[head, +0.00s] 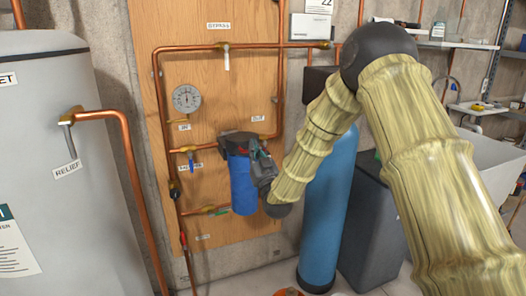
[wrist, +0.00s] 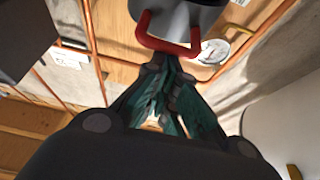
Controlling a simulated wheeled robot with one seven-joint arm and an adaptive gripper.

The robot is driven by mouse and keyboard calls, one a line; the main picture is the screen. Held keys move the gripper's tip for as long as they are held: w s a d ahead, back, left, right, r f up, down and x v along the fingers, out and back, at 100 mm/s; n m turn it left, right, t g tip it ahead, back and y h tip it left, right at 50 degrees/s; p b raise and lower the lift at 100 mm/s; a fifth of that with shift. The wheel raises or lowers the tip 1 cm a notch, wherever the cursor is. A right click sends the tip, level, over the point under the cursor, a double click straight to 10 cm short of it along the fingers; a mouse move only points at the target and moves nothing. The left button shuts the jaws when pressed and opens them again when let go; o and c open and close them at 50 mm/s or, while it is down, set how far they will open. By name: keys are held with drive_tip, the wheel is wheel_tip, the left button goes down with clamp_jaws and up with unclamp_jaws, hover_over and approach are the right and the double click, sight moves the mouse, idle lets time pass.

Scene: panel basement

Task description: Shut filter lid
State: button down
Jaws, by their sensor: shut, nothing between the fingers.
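The filter is a blue housing (head: 242,190) under a dark cap or lid (head: 236,142) on the wooden panel. In the wrist view a grey round part (wrist: 185,18) with a red U-shaped handle (wrist: 143,28) is at the top; I take it for the filter lid. My gripper (head: 251,150) is at the filter's upper right side, hiding part of it. In the wrist view my gripper's dark teal fingers (wrist: 163,68) are shut and empty, their tips close under the red handle. I cannot tell whether they touch it, or how far the lid stands open.
Copper pipes (head: 175,48) frame the panel around the filter, with a round gauge (head: 187,98) to its upper left. A grey tank (head: 55,150) stands at left. A tall blue cylinder (head: 325,210) and a dark bin (head: 368,220) stand at right, behind my arm.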

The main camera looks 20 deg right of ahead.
drive_tip(key=shift+s+f+b, duration=0.25)
drive_tip(key=shift+f+b, duration=0.05)
drive_tip(key=shift+f, duration=0.5)
wheel_tip(320, 180, up, 5)
drive_tip(key=p, duration=0.2)
drive_tip(key=w+f+b+v, duration=0.1)
drive_tip(key=b+v, duration=0.1)
drive_tip(key=v, duration=0.9)
drive_tip(key=s+f+g+p, duration=0.1)
drive_tip(key=s+f+g, duration=0.2)
drive_tip(key=f, duration=0.7)
drive_tip(key=s+f+g+p, duration=0.1)
drive_tip(key=s+f+g, duration=0.2)
drive_tip(key=f, duration=0.7)
drive_tip(key=s+f+g+h+p, duration=0.2)
drive_tip(key=s+f+g, duration=0.4)
drive_tip(key=s+f, duration=0.8)
drive_tip(key=s+f+g+p, duration=0.1)
drive_tip(key=s+f+g, duration=0.2)
drive_tip(key=s, duration=0.7)
drive_tip(key=s+d+f+m+g, duration=0.1)
drive_tip(key=s+f+g, duration=0.3)
drive_tip(key=s, duration=0.7)
drive_tip(key=s+d+f+g+p, duration=0.1)
drive_tip(key=s+f+g, duration=0.2)
drive_tip(key=s, duration=0.8)
drive_tip(key=shift+s+f+m+g+h+p, duration=0.2)
drive_tip(key=shift+f+m+g+h+p, duration=0.15)
drive_tip(key=shift+f, duration=0.55)
